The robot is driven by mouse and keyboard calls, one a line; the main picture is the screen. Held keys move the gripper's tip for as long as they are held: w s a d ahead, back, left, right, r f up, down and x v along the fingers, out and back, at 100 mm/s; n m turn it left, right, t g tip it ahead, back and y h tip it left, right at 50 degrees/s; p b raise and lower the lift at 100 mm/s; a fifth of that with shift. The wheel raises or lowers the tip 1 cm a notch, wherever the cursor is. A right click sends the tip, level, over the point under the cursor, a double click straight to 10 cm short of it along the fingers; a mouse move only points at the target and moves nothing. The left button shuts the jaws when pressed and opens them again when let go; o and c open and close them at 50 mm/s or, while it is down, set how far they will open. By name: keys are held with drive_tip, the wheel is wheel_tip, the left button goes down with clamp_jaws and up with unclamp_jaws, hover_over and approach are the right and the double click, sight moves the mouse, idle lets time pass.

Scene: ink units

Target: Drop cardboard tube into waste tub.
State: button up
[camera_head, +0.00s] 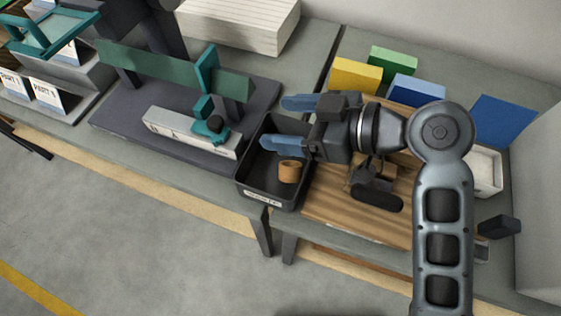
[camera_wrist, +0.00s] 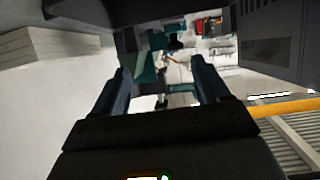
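The cardboard tube (camera_head: 289,171) is a short orange-brown cylinder. It is inside the black waste tub (camera_head: 260,176), near the tub's right wall, and looks upright. The tub has a white label on its front; the label's text is too small to read. My gripper (camera_head: 274,122) is above the tub, its two blue fingers pointing left and spread apart with nothing between them. The wrist view also shows the gripper (camera_wrist: 158,78) with its fingers apart and empty. The tube does not show in the wrist view.
A wooden board (camera_head: 325,205) lies right of the tub, with a dark device (camera_head: 377,192) on it. Yellow (camera_head: 354,76), green (camera_head: 392,63) and blue (camera_head: 416,88) blocks stand behind. A green-topped machine (camera_head: 170,70) and a grey-white bar (camera_head: 190,134) are left of the tub.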

drive_tip(key=shift+b+v, duration=0.65)
drive_tip(key=shift+v, duration=3.25)
drive_tip(key=shift+f, duration=0.1)
drive_tip(key=shift+s, duration=0.1)
